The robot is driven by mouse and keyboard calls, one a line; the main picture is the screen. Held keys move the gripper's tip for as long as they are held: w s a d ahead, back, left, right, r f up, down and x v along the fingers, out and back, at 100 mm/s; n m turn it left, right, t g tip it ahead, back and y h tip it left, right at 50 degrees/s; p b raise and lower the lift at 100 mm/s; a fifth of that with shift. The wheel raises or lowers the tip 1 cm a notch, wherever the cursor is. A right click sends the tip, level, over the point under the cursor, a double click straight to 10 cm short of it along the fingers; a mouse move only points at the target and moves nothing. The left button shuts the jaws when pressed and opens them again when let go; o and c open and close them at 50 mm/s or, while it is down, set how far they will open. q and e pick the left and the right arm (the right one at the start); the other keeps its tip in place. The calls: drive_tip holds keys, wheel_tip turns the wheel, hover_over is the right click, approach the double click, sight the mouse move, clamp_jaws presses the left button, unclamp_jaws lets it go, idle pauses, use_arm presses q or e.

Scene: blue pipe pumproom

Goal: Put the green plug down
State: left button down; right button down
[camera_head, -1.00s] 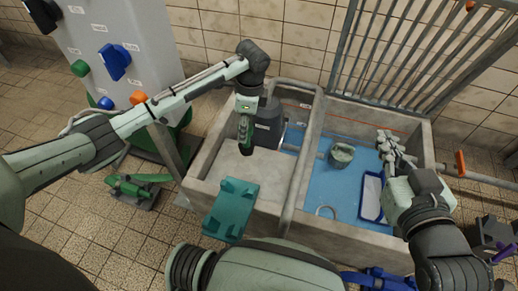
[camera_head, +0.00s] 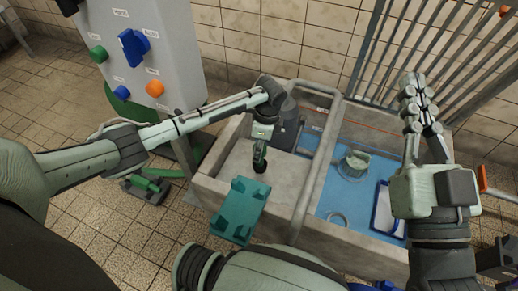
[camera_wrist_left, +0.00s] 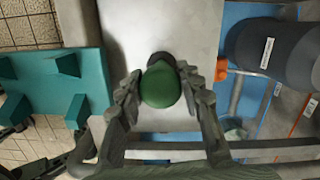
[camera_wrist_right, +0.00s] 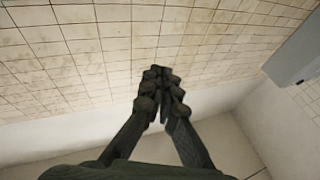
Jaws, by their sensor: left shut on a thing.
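The green plug (camera_wrist_left: 161,85) is held between the fingers of my left gripper (camera_wrist_left: 160,92), with its dark end pointing down over the pale concrete ledge (camera_wrist_left: 140,30). In the head view, my left gripper (camera_head: 261,150) is low over this ledge (camera_head: 225,170), beside the teal rack. The plug's dark end (camera_head: 260,167) shows below the fingers; I cannot tell whether it touches the ledge. My right gripper (camera_head: 417,95) is raised in front of the metal grating; in the right wrist view its fingertips (camera_wrist_right: 160,85) are close together with nothing seen between them.
A teal rack with upright posts (camera_head: 238,210) stands at the ledge's near edge, left of the plug in the left wrist view (camera_wrist_left: 50,75). A dark grey cylinder (camera_head: 287,125) stands behind.

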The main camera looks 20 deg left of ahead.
use_arm(q)
drive_tip(key=shift+f, duration=0.2)
drive_tip(key=c, duration=1)
unclamp_jaws()
drive_tip(key=shift+r, duration=0.15)
